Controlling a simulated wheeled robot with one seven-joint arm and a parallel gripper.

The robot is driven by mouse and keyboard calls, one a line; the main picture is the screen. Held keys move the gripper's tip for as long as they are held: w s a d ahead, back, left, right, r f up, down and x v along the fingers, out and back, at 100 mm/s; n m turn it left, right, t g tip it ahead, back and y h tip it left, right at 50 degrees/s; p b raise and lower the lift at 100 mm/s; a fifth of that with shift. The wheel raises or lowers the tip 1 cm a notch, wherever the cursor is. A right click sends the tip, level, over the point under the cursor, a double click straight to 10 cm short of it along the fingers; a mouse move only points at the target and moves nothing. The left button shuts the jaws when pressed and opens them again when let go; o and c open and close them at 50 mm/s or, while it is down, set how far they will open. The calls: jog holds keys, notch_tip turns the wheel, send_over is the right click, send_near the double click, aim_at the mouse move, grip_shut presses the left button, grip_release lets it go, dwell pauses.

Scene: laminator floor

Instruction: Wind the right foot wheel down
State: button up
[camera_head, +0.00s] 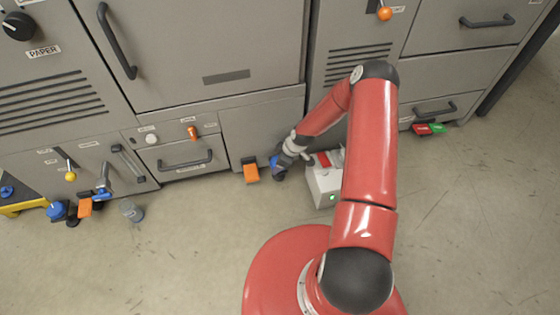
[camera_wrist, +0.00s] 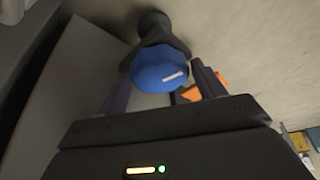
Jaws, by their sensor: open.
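The right foot wheel (camera_head: 275,162) is a small blue knob low at the machine's base, partly hidden by my gripper in the head view. In the wrist view the blue wheel (camera_wrist: 158,70) has a faceted face with a white mark, and a dark round foot shows behind it. My gripper (camera_head: 284,158) is at the wheel. In the wrist view my gripper (camera_wrist: 161,78) is open, with one finger on each side of the wheel. I cannot tell whether the fingers touch it.
An orange pedal (camera_head: 251,173) sits just left of the wheel. A light box (camera_head: 325,190) with a green light stands to the right, close to my arm. Another blue wheel (camera_head: 57,211) is at the far left. A small jar (camera_head: 132,211) stands on the floor. The front floor is open.

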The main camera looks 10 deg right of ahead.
jog(key=shift+c, duration=0.3)
jog(key=c, duration=0.6)
jog(key=shift+c, duration=0.2)
